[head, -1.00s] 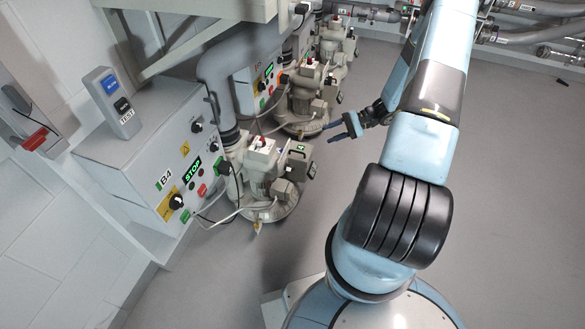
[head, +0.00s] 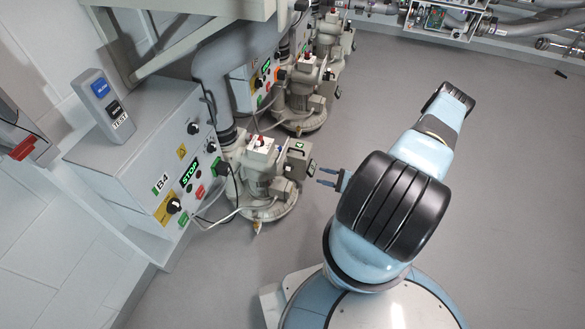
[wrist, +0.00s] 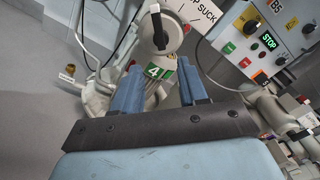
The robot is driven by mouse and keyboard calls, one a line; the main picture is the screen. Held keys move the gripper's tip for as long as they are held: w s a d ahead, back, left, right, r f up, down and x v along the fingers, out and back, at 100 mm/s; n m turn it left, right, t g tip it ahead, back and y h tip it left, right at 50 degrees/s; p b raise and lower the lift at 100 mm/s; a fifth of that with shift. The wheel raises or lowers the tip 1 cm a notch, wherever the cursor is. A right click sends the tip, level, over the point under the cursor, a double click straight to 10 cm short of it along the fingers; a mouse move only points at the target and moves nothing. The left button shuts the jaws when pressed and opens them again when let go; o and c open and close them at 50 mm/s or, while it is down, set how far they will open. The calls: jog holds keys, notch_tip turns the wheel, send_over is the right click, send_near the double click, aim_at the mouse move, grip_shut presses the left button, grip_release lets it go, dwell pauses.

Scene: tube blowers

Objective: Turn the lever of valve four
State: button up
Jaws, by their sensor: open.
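The blue fingers of my gripper are parted, one on each side of the label in the picture, with nothing held. I cannot tell whether they touch the valve. In the head view, my gripper (head: 329,177) points left, just right of the blower (head: 262,183) beside the B4 box. The number is too small to read there.
The B4 control box (head: 150,185) stands left of the blower. More blowers (head: 300,95) stand behind it in a row. In the wrist view, a B5 panel (wrist: 268,45) shows at upper right. The grey floor (head: 420,100) to the right is clear.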

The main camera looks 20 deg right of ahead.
aim_at(293, 168)
jog(key=x, duration=1.4)
jog(key=shift+f, duration=0.1)
jog(key=shift+c, duration=0.2)
jog(key=c, duration=0.6)
